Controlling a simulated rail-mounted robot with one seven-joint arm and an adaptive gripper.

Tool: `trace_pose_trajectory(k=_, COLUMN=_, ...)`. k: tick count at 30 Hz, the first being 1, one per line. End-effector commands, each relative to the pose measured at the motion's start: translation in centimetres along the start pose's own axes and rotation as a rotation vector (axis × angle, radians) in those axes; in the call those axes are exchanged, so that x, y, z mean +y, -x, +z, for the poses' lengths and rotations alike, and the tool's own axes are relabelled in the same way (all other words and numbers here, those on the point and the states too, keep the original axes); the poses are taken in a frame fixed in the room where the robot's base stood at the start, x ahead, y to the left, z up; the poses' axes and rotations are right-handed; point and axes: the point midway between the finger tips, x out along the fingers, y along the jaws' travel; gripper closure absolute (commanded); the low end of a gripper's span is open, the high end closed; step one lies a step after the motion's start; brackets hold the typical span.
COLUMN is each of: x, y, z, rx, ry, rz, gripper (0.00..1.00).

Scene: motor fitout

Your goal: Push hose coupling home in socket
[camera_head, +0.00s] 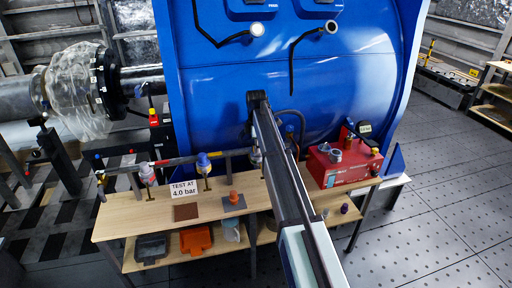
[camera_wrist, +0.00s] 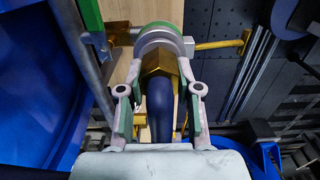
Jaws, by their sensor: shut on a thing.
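In the wrist view, my gripper (camera_wrist: 160,90) is shut on the hose coupling, with one finger on each side. The coupling has a brass hex nut (camera_wrist: 158,64) and a dark blue hose (camera_wrist: 160,105) running back between the fingers. Just ahead of the nut is a round grey socket (camera_wrist: 158,38) with a green ring. The nut is in line with the socket and appears to meet it, but I cannot tell how deep it sits. In the head view, my arm hides the gripper and coupling.
A wooden bench (camera_head: 130,222) carries a red box (camera_head: 342,168) with a gauge and a "TEST AT 4.0 bar" sign (camera_head: 184,189). A rail with fittings (camera_head: 204,162) runs along its back. A large blue housing (camera_head: 205,95) stands behind.

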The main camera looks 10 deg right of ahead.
Motion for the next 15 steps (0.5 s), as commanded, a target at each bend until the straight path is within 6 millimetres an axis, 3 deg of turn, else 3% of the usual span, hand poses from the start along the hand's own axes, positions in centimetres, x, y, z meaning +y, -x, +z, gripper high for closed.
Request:
trace_pose_trajectory(k=5, x=0.0, y=-0.39, z=0.0, rx=0.0, ry=0.0, rz=0.0, gripper=1.0)
trace_pose_trajectory(k=6, x=0.01, y=-0.31, z=0.0, rx=0.0, ry=0.0, rz=0.001, gripper=0.52)
trace_pose_trajectory(k=7, x=0.01, y=-0.31, z=0.0, rx=0.0, ry=0.0, rz=0.001, gripper=0.42)
trace_pose_trajectory(k=8, x=0.01, y=-0.31, z=0.0, rx=0.0, ry=0.0, rz=0.001, gripper=0.37)
trace_pose_trajectory(k=15, x=0.0, y=-0.36, z=0.0, rx=0.0, ry=0.0, rz=0.0, gripper=0.37)
